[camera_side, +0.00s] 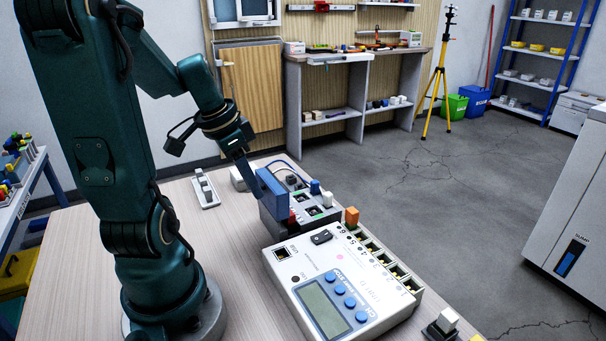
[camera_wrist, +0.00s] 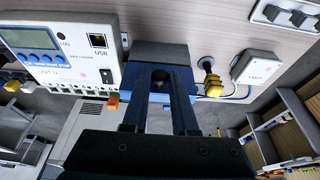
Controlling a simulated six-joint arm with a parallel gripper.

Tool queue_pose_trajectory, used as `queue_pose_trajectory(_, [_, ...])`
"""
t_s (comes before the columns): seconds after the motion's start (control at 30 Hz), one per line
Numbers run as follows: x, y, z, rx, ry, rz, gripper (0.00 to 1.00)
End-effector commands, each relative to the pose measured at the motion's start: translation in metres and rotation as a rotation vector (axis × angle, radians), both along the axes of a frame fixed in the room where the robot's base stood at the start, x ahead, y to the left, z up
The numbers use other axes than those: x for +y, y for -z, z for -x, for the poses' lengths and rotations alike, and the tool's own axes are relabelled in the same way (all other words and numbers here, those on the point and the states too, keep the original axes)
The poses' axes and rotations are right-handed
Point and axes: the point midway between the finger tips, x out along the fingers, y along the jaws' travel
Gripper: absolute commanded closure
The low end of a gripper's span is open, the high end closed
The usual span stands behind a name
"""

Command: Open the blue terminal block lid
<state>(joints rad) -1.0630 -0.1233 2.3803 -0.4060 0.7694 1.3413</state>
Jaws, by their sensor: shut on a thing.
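The blue lid (camera_side: 273,194) stands raised, roughly upright, at the left side of the grey terminal block (camera_side: 325,216). The block's top, with dark openings and several coloured parts, is exposed. My gripper (camera_side: 257,186) comes down from the upper left and is shut on the lid. In the wrist view my gripper (camera_wrist: 161,77) reaches up to the blue lid (camera_wrist: 165,54), with its two dark fingers at the lid's edge.
A white meter (camera_side: 323,290) with a display and blue buttons stands close in front of the block. An orange part (camera_side: 352,216) stands at its far corner. A rocker-switch strip (camera_side: 205,188) lies at the left. A white box (camera_wrist: 261,67) and yellow-black connector (camera_wrist: 210,80) sit nearby.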

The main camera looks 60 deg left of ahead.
Motion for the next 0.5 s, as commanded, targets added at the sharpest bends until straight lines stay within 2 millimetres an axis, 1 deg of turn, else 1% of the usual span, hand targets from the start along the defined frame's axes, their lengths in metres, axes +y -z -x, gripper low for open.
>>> queue_pose_trajectory(0.43, [-0.0006,-0.0004,0.001,-0.026,0.0,0.0,1.0])
queue_pose_trajectory(0.47, [-0.0007,-0.0004,0.001,-0.025,0.0,0.0,0.62])
queue_pose_trajectory(0.5, [-0.0007,-0.0003,0.001,-0.025,0.0,0.0,0.47])
